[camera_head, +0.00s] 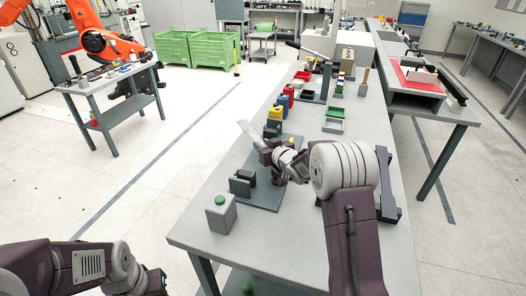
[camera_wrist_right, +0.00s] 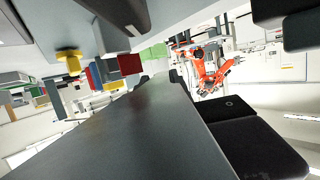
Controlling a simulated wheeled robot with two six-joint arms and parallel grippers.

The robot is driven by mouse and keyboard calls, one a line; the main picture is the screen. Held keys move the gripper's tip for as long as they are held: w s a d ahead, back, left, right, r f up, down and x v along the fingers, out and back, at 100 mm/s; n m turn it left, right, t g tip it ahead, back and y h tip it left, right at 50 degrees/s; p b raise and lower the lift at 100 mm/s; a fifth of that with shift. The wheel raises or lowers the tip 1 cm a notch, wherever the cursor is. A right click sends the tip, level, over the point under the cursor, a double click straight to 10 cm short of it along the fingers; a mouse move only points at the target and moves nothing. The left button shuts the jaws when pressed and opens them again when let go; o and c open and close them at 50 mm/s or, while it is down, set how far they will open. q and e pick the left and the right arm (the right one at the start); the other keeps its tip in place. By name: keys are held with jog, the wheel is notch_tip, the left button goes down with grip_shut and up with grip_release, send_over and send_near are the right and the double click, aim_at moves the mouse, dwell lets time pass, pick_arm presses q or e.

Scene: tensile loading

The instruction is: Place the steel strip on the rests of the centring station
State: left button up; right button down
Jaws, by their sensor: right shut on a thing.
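The steel strip (camera_head: 248,133) is a flat pale piece in the head view, tilted and reaching up and left from my right gripper (camera_head: 267,151). That gripper is shut on it, above the station's plate. In the right wrist view the strip (camera_wrist_right: 150,125) is a long dark band running away from the camera. The centring station seems to be the dark grey plate (camera_head: 262,198) with black blocks (camera_head: 243,183) at its near end. Its far part is partly hidden behind my gripper. My left arm (camera_head: 120,268) is at the lower left; its fingers are not clearly visible.
A grey box with a green button (camera_head: 220,213) stands at the table's near left. Yellow, blue and red containers (camera_head: 281,104) line the table beyond the plate. A green tray (camera_head: 333,126) lies to their right. A black frame (camera_head: 389,190) stands at the table's right edge.

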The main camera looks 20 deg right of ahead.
jog(key=shift+f, duration=0.95)
jog(key=shift+w+f, duration=0.15)
jog(key=shift+w, duration=0.05)
jog(key=shift+s, duration=0.15)
jog(key=shift+f, duration=0.15)
jog(key=shift+f+b, duration=0.3)
jog(key=shift+b, duration=0.15)
jog(key=c, duration=1.1)
grip_release()
